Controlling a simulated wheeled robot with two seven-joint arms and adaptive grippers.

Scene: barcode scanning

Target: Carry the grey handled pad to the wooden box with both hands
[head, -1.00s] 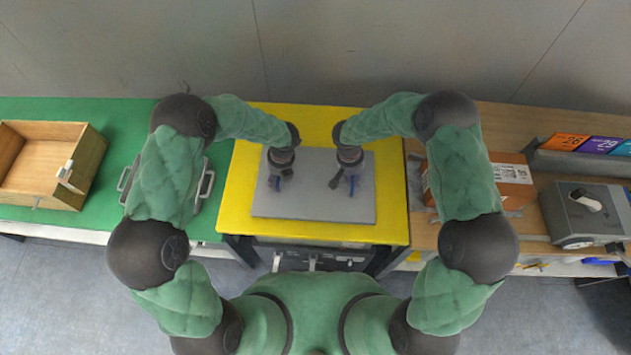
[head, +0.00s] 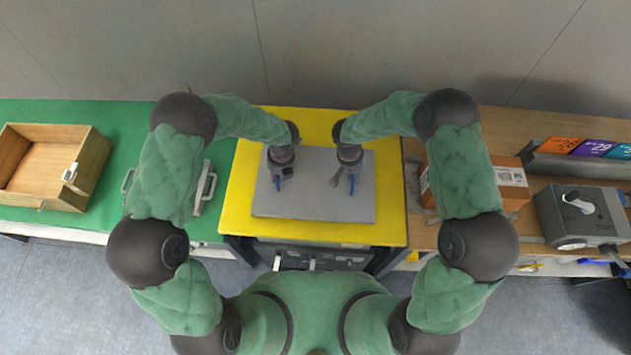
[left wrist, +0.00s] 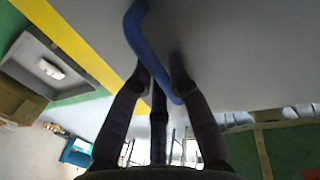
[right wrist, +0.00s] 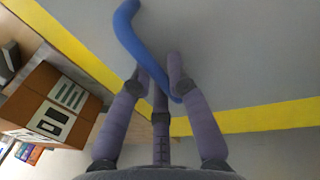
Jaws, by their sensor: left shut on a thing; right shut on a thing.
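The grey pad (head: 315,205) is a flat rectangle over the yellow tabletop (head: 390,225), in the middle of the head view. It has a blue handle near each end. My left gripper (head: 279,175) is shut on the left blue handle (left wrist: 136,32). My right gripper (head: 347,177) is shut on the right blue handle (right wrist: 128,35). Whether the pad touches the tabletop or hangs just above it is hard to tell. The open wooden box (head: 92,170) stands at the far left on a green table. Its inside looks empty, and a white part sits on its right wall.
A grey tray (head: 204,188) on the green table (head: 122,125) is partly hidden behind my left arm. On the right wooden table are an orange-brown carton (head: 512,180), a grey machine (head: 585,220) with a white lever, and coloured number cards (head: 595,148).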

